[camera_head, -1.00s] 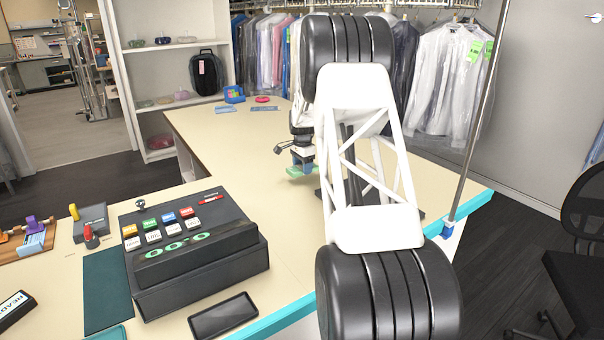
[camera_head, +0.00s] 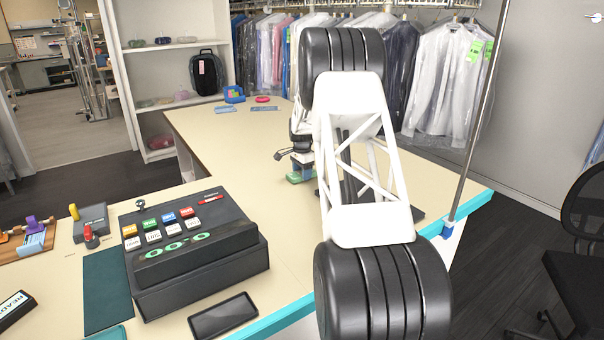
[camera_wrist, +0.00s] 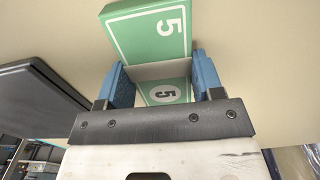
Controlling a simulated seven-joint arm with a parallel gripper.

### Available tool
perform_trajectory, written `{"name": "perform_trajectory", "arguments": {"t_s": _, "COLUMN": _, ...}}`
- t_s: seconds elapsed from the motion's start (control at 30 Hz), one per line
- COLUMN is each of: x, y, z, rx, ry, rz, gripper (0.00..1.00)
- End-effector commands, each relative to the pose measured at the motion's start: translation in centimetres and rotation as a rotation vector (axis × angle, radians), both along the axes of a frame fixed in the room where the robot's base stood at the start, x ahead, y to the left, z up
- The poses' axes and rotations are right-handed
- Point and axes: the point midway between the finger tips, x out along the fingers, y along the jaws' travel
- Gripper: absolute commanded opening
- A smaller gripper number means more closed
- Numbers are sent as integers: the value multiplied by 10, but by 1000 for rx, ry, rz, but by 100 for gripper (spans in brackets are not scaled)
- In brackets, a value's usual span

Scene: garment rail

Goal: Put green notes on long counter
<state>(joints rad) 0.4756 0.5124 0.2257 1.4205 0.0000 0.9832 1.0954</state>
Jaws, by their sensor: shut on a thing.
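The green notes (camera_wrist: 148,34) show in the wrist view as a green block marked with a 5, between and just beyond the blue fingers. My gripper (camera_wrist: 163,84) is shut on the green notes. In the head view the green notes (camera_head: 297,178) are a small green patch low at my gripper (camera_head: 301,166), at or just above the long counter (camera_head: 235,150). I cannot tell whether they touch its cream top. My arm hides part of the counter.
A black cash register (camera_head: 190,250) stands in the front, with a dark phone-like slab (camera_head: 222,315) beside it. A metal pole (camera_head: 475,120) rises at the counter's right edge. Blue and pink items (camera_head: 234,94) lie at the far end. The cream surface left of my gripper is clear.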

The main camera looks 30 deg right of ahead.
Motion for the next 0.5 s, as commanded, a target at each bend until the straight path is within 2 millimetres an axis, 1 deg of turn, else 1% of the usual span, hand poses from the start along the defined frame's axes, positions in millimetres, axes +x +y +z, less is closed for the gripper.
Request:
{"name": "perform_trajectory", "arguments": {"t_s": 0.47, "x": 0, "y": 0, "z": -5, "rx": 0, "ry": -1, "rz": 0, "gripper": 37}}
{"name": "perform_trajectory", "arguments": {"t_s": 0.5, "x": 0, "y": 0, "z": -6, "rx": 0, "ry": -1, "rz": 0, "gripper": 62}}
